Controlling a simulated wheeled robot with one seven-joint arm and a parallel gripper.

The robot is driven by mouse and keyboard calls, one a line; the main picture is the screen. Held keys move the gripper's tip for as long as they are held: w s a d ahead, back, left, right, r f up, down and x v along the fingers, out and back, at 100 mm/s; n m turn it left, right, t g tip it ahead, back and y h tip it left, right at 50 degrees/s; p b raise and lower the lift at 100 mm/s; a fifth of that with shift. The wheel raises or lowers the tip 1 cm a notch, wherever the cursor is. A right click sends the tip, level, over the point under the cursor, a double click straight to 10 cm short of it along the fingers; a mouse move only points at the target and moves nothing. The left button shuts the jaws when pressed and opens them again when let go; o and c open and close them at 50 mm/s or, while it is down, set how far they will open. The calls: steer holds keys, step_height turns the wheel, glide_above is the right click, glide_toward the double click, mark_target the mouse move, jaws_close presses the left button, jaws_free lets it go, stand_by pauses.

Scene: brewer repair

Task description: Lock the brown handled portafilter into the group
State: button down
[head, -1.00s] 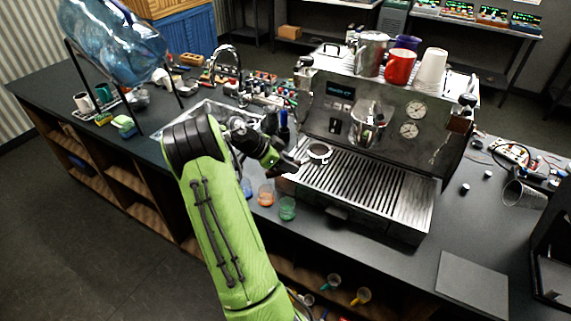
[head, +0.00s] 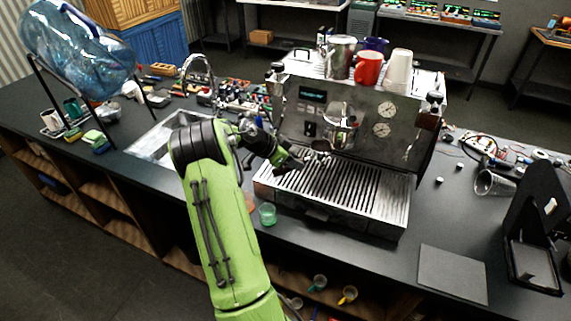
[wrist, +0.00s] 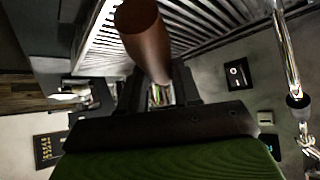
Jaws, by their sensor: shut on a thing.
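The espresso machine (head: 300,118) stands on the dark counter, with its chrome group (head: 342,116) on the front face. My gripper (head: 293,159) is in front of the machine, above the left part of the drip tray (head: 335,197). It is shut on the brown handle of the portafilter (wrist: 143,32), which shows between the fingers in the wrist view. The portafilter's head (head: 318,152) points right, below and left of the group, and looks apart from it. Its basket is small and dark in the head view, so its exact tilt is unclear.
Cups and a metal pitcher (head: 341,57) stand on top of the machine. A sink (head: 165,140) lies to the left. A flat dark mat (head: 452,272) lies at the right.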

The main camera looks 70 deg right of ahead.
mark_target(312, 154)
steer(key=shift+s+d+b, duration=0.4)
steer(key=shift+s+d, duration=1.75)
steer(key=shift+s, duration=0.2)
steer(key=shift+r, duration=0.25)
steer(key=shift+b, duration=0.9)
steer(key=shift+r, duration=1.55)
stand_by(3.0)
